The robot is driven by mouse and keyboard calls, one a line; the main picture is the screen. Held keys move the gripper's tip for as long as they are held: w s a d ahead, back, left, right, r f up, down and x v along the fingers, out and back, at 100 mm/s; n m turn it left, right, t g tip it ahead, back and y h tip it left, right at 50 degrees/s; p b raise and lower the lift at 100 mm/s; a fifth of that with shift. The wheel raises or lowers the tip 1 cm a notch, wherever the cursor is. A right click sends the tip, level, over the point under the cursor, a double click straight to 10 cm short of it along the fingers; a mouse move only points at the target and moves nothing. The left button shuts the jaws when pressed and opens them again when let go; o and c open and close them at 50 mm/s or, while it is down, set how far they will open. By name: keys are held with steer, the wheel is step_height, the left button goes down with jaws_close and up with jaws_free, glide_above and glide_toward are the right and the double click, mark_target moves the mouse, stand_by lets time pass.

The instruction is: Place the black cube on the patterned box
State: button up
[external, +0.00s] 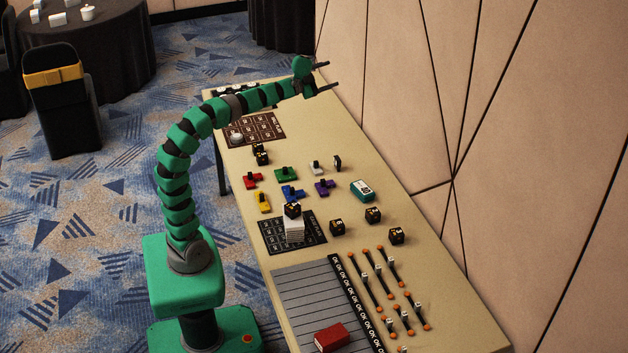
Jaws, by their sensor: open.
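Several black cubes with yellow markings are on the long table. One black cube (292,210) sits on top of a white block or stack (294,232) on a black printed mat. Other black cubes stand on the bare tabletop to its right: one black cube (337,227), another black cube (373,215) and another black cube (396,235). A green and white box (362,190) lies behind them; I cannot tell which item is the patterned box. My gripper (331,76) is open and empty, raised over the far end of the table, well away from the cubes.
Coloured pieces, such as a red piece (252,181) and a green piece (286,173), lie mid-table. Dark cubes (260,154) stand near a brown mat (262,128). Orange-ended rods (385,286) and a red box (332,337) lie at the near end. A panelled wall (400,100) borders the right side.

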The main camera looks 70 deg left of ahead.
steer(key=s+d+r+n+y, duration=0.3)
steer(key=s+r+n, duration=0.2)
steer(key=r, duration=0.1)
steer(key=s+d+f+n+g+h, duration=0.2)
steer(key=s+d+h, duration=0.3)
steer(key=s+d, duration=0.4)
steer(key=d+n+g, duration=0.1)
steer(key=d, duration=0.2)
steer(key=shift+s+d+g, duration=0.15)
steer(key=shift+s+g, duration=0.15)
steer(key=shift+g, duration=0.1)
steer(key=shift+r, duration=0.1)
